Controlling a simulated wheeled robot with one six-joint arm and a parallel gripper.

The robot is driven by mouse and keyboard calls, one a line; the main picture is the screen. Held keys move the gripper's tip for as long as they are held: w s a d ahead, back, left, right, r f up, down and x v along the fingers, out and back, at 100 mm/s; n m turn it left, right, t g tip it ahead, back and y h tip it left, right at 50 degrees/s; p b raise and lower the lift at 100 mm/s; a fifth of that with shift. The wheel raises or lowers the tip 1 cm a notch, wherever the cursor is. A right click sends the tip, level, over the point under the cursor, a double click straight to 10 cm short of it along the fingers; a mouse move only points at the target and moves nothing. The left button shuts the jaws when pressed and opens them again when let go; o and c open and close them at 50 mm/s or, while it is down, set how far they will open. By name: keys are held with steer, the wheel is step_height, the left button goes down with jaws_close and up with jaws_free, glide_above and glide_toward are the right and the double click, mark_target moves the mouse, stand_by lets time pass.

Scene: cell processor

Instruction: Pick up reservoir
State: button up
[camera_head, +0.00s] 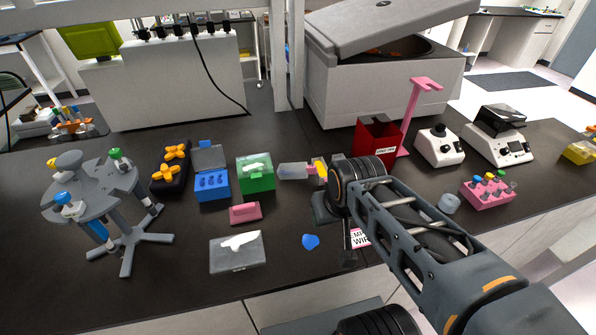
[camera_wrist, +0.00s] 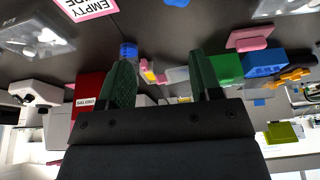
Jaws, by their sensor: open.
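The reservoir is not labelled. A small pink trough-like block (camera_head: 245,213), which could be it, lies on the dark bench in front of the green box. It also shows in the wrist view (camera_wrist: 252,37), to the right of the fingers and apart from them. My gripper (camera_wrist: 160,59) is open, with two dark green fingers spread and nothing held between them. In the head view my wrist hides much of the gripper, which is to the right of the pink block.
The green box (camera_head: 256,175) and an open blue box (camera_head: 212,186) stand behind the block. A clear box (camera_head: 237,252) lies in front of it. A grey tube rack (camera_head: 92,192) stands left, a red bin (camera_head: 377,142) behind my wrist. Bare bench lies front left.

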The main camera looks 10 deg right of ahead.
steer(key=shift+w+d+m, duration=0.1)
steer(key=shift+w+m, duration=0.15)
steer(key=shift+m, duration=0.15)
steer(key=shift+c, duration=0.8)
steer(key=w+m+y, duration=0.1)
steer(key=m, duration=0.1)
steer(key=w+m+g+y, duration=0.1)
steer(key=w+m, duration=0.1)
steer(key=w+d+f+m+g+y+b, duration=0.1)
steer(key=m, duration=0.1)
steer(key=shift+w+m, duration=0.3)
steer(key=c, duration=0.4)
steer(key=shift+o, duration=0.2)
steer(key=w+d+f+m+t+y, duration=0.1)
steer(key=w+d+m+y, duration=0.2)
steer(key=w+d+m, duration=0.1)
steer(key=w+d+f+m+t+y+b, duration=0.1)
steer(key=w+d+m+y, duration=0.2)
steer(key=w+d+m, duration=0.2)
steer(key=w+d+m+t+y, duration=0.2)
steer(key=w+d+m+y, duration=0.1)
steer(key=w+d+m, duration=0.2)
steer(key=shift+f+m+b, duration=0.35)
steer(key=shift+f+m, duration=0.05)
steer(key=shift+m, duration=0.5)
steer(key=p+x, duration=0.1)
steer(key=x, duration=1.1)
steer(key=shift+w+a+f, duration=0.1)
steer(key=shift+a, duration=0.2)
